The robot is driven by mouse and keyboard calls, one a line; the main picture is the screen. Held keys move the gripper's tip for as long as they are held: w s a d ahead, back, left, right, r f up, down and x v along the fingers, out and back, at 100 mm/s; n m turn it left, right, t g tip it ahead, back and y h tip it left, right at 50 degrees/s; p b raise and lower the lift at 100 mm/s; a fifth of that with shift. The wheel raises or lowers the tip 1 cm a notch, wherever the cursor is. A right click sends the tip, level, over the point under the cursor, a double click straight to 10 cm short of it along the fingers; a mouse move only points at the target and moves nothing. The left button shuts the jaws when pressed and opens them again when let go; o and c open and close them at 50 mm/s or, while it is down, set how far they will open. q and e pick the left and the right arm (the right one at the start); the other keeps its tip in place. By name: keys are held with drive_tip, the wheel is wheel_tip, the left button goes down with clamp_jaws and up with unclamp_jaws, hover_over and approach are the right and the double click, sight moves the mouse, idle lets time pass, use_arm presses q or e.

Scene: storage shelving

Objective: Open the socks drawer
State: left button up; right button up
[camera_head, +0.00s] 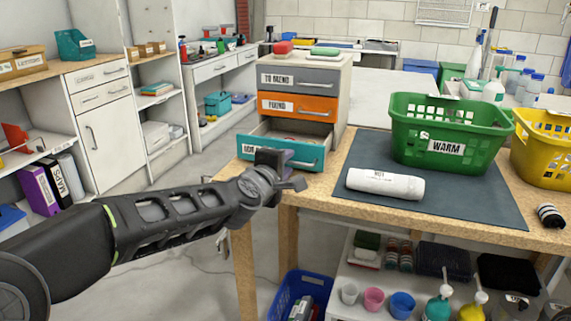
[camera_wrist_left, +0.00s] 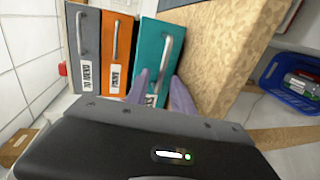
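The teal bottom drawer (camera_head: 300,151) of a small grey cabinet is partly pulled out, and its inside shows. Its label is mostly hidden behind my left gripper (camera_head: 283,172), so I cannot read it whole. The drawer's metal handle (camera_head: 306,163) runs across its front. In the left wrist view the teal drawer front (camera_wrist_left: 152,48) and handle (camera_wrist_left: 166,58) lie just beyond the fingers. My left gripper (camera_wrist_left: 160,78) has its two fingers apart, with the handle's near end between or just beyond them. Contact is unclear. My right gripper is not in view.
Above are a shut orange drawer (camera_head: 297,106) and a shut grey drawer (camera_head: 299,79). A blue crate (camera_head: 287,297) stands below.

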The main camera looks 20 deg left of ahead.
use_arm(q)
drive_tip(key=p+v, duration=0.1)
drive_tip(key=v, duration=0.6)
drive_tip(key=shift+s, duration=0.4)
drive_tip(key=shift+r, duration=0.1)
